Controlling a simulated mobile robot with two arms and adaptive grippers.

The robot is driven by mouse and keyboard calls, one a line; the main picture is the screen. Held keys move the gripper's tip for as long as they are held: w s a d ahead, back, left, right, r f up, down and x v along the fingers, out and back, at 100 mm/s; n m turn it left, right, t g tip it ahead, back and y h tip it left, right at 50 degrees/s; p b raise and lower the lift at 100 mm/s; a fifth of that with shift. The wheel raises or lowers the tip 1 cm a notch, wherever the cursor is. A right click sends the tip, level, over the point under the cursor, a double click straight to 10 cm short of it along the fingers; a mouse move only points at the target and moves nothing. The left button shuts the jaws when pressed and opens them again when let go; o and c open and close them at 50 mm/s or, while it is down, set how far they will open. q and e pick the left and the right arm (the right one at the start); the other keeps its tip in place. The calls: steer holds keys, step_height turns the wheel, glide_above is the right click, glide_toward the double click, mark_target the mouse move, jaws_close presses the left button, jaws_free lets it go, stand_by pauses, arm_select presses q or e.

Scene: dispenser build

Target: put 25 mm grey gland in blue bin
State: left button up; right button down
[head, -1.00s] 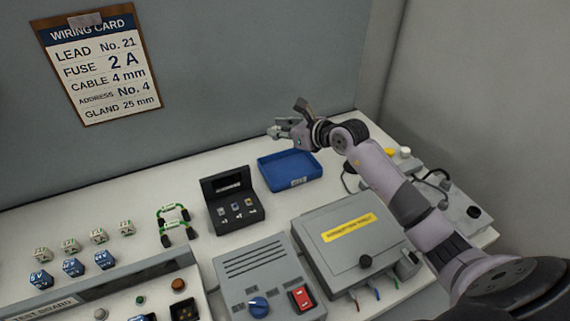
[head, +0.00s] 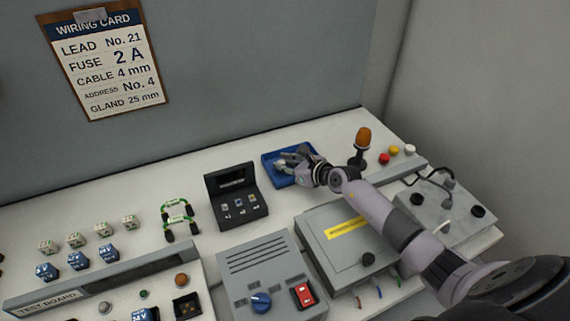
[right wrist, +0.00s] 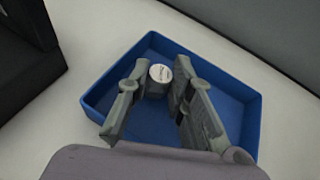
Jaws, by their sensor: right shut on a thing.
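The blue bin (head: 271,172) stands on the bench near the back wall, and it fills the middle of the right wrist view (right wrist: 235,108). My right gripper (head: 284,164) is over the bin. In the right wrist view its fingers (right wrist: 157,78) are shut on a small grey gland (right wrist: 156,89) with a round, pale, printed top. The print is too small to read. The gland appears within the bin's outline; whether it touches the floor cannot be told. My left gripper is not in view.
A black fuse case (head: 237,205) stands left of the bin. A grey box with a yellow label (head: 340,240) lies in front, under my right arm. A wiring card (head: 105,65) hangs on the wall.

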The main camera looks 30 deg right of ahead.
steer(key=c, duration=1.4)
jaws_free()
steer(key=shift+f, duration=0.1)
steer(key=v, duration=1.1)
steer(key=shift+s+d+r, duration=0.1)
steer(key=shift+s+r, duration=0.25)
steer(key=shift+s, duration=0.15)
